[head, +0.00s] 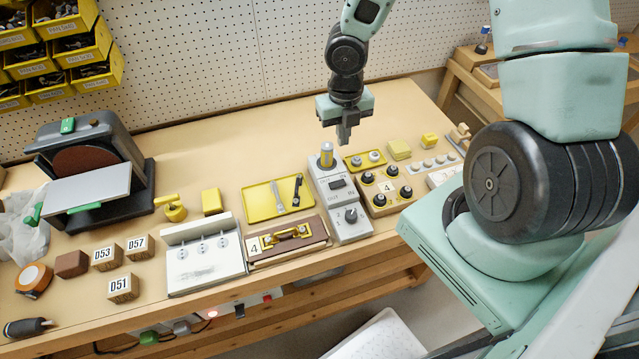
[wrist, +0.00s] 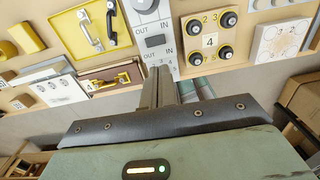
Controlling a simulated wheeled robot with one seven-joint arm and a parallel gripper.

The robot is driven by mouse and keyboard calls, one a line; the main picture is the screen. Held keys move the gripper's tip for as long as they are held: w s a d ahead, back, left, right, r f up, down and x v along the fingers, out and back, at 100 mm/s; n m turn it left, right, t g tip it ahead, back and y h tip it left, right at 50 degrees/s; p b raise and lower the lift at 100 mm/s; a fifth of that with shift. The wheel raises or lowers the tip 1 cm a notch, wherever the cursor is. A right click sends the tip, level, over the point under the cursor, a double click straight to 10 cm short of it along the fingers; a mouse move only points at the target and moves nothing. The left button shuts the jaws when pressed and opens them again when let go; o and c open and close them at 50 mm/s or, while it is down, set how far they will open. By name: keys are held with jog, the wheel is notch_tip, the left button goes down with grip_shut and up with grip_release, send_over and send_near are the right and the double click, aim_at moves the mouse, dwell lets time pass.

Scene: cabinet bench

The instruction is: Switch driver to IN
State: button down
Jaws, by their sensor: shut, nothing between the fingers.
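In the wrist view the box face (wrist: 150,13) shows OUT and IN lettering around the black switch (wrist: 155,41). Which labelled side the switch or knob is set to is unclear. My gripper (head: 344,138) is shut and empty, above the bench near the box. In the wrist view its fingertips (wrist: 160,70) cover the front part of the box, hiding the knob.
A knob panel marked 4 (head: 387,188) stands close right of the box. A perforated wall (head: 200,60) rises behind. The bench behind the box looks clear.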

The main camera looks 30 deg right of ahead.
aim_at(341, 182)
dwell(0.4)
notch_tip(341, 182, down, 14)
jog(key=b, duration=0.5)
jog(key=shift+s+d, duration=0.1)
jog(key=shift+d, duration=0.05)
jog(key=shift+d+f, duration=0.1)
